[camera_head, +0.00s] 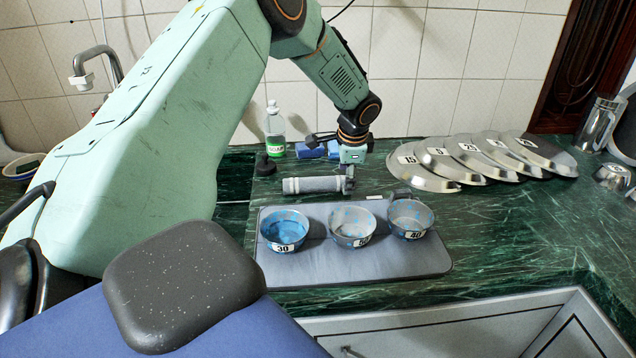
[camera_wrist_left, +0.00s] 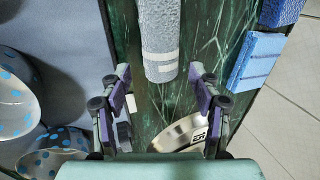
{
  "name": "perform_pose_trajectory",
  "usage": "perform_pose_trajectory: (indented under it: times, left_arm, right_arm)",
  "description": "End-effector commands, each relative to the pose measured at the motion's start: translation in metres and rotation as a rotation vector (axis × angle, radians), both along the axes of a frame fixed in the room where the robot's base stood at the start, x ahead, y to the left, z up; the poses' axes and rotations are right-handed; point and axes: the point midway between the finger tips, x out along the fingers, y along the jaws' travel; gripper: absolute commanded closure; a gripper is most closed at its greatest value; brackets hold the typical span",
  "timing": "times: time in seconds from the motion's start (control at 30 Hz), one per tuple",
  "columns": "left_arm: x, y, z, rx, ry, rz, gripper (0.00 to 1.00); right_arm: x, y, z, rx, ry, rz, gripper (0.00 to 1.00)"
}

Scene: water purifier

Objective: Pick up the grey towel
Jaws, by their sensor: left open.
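The grey towel (camera_head: 312,185) is rolled up and lies on the green marble counter, behind the grey mat. In the left wrist view the towel (camera_wrist_left: 160,40) has pale stripes near its close end, which lies at the gap between my fingertips. My left gripper (camera_head: 335,160) hangs over the counter at the towel's right end. The left wrist view shows this gripper (camera_wrist_left: 160,76) open, with one finger to each side of the towel's line and nothing gripped. My right gripper is not in view.
A grey mat (camera_head: 350,265) in front holds three blue-patterned metal bowls (camera_head: 285,228). Blue sponges (camera_head: 308,151) and a soap bottle (camera_head: 275,135) stand behind the towel. Several numbered steel lids (camera_head: 425,172) lie to the right. The counter's right front is clear.

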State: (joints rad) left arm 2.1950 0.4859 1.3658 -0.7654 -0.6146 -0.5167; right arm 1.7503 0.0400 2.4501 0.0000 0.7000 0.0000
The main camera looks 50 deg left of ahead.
Motion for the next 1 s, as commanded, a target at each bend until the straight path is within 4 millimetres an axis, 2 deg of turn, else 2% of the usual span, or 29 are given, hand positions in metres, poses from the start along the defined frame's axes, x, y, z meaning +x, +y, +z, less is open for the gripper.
perform_pose_trajectory:
  times: [0.03,0.13,0.43,1.0]
  left_arm:
    - [0.001,0.002,-0.009,0.001,0.001,0.002,0.37]
    - [0.004,0.005,-0.017,0.001,0.001,0.001,0.37]
    - [0.007,0.007,-0.02,0.001,-0.001,0.0,0.37]
    - [0.007,0.007,-0.019,0.001,-0.001,0.0,0.86]
  right_arm:
    - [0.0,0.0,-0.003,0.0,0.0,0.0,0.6]
    - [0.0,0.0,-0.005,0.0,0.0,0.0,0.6]
    - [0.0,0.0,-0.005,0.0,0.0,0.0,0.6]
    - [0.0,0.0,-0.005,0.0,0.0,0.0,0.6]
